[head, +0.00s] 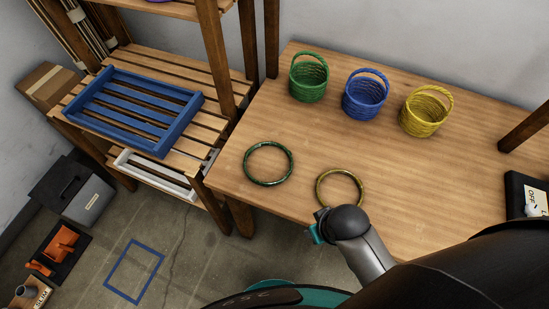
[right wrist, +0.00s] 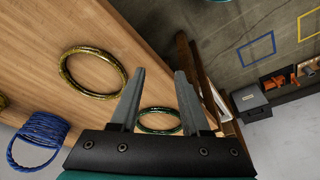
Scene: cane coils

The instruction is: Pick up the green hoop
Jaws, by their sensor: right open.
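The green hoop (head: 268,184) lies flat on the wooden table near its left front edge. In the right wrist view the green hoop (right wrist: 160,132) shows beyond and between my finger bases. The yellow hoop (head: 340,172) lies to its right, partly behind my right arm in the head view; it also shows in the right wrist view (right wrist: 64,70), left of the fingers. My right gripper (right wrist: 160,74) is open with nothing between its fingers, apart from the green hoop; its fingers cannot be made out in the head view. My left gripper is not in view.
Green (head: 308,80), blue (head: 364,97) and yellow (head: 424,113) baskets stand along the back of the table (head: 420,205). A slatted shelf with a blue crate (head: 178,135) stands left of the table. A switch box (head: 527,195) is at the right.

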